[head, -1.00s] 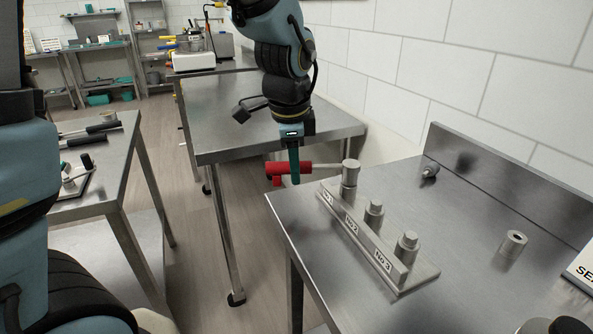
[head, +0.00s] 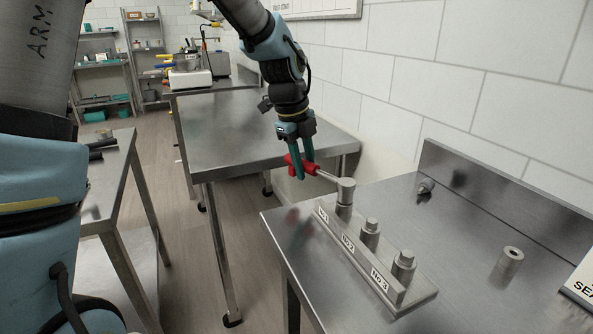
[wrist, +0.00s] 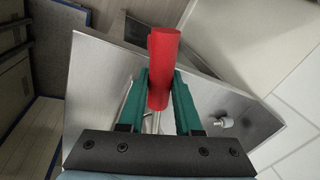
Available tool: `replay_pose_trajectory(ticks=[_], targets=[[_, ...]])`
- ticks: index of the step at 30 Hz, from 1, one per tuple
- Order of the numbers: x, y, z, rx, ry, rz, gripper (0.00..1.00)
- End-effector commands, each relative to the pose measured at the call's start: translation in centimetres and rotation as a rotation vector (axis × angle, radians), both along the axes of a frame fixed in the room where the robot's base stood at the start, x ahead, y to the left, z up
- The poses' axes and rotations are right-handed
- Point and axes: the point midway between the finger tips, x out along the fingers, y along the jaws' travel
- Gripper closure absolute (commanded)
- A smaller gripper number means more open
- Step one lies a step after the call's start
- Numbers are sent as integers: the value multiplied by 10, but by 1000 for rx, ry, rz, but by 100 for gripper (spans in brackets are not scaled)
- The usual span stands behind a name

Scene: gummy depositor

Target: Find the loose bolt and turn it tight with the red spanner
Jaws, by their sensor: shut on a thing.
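My gripper (head: 300,162) is shut on the red handle of the spanner (head: 302,165), above the near-left edge of the right-hand steel table. The red handle also shows between the green fingers in the wrist view (wrist: 163,70). The spanner's metal shaft runs right to a socket on the No.1 bolt (head: 345,195), whose head is hidden under it. The No.2 bolt (head: 370,232) and No.3 bolt (head: 403,264) stand upright on the same labelled block (head: 372,283). I cannot tell by sight which bolt is loose.
A hollow metal cylinder (head: 508,265) and a small metal fitting (head: 426,188) rest on the steel table (head: 460,240). A low backsplash and tiled wall bound it behind. Another bare steel table (head: 235,130) stands beyond. A sign (head: 580,285) is at the right edge.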

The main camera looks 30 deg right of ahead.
Motion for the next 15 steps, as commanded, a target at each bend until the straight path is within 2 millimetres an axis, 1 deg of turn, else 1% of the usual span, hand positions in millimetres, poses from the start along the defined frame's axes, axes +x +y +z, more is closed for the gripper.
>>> replay_pose_trajectory(ticks=[3,5,15], targets=[[5,-17,0,-2,2,-144,100],[5,-22,0,-2,2,-191,100],[5,-23,3,0,-1,-206,100]])
